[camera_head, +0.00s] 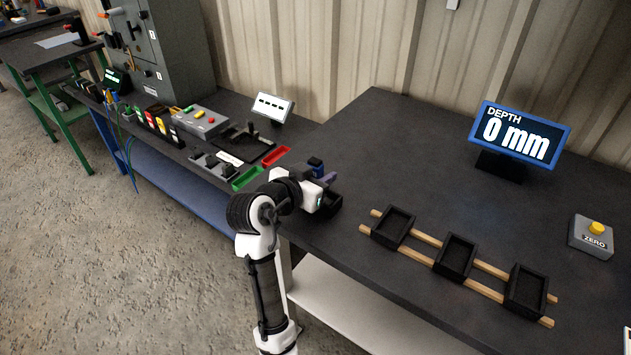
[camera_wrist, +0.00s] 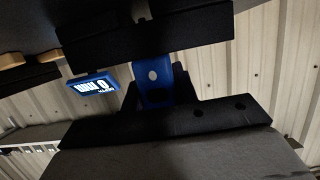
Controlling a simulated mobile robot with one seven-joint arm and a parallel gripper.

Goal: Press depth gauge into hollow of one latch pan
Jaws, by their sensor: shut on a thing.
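Three black latch pans stand in a row across two wooden rails on the right table: a left pan (camera_head: 393,227), a middle pan (camera_head: 455,257) and a right pan (camera_head: 525,291). Each shows an open hollow. My gripper (camera_head: 325,187) is at the table's left part, left of and apart from the pans. It is shut on the blue depth gauge (camera_head: 316,163), whose top shows at the gripper. In the wrist view the blue gauge (camera_wrist: 155,84) shows a pale round spot between dark parts; its lower end is hidden.
A display (camera_head: 518,135) reads "DEPTH 0 mm" at the back. A grey box with a yellow ZERO button (camera_head: 592,235) stands at right. Green (camera_head: 247,178) and red (camera_head: 275,156) trays lie left. The table between gripper and pans is clear.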

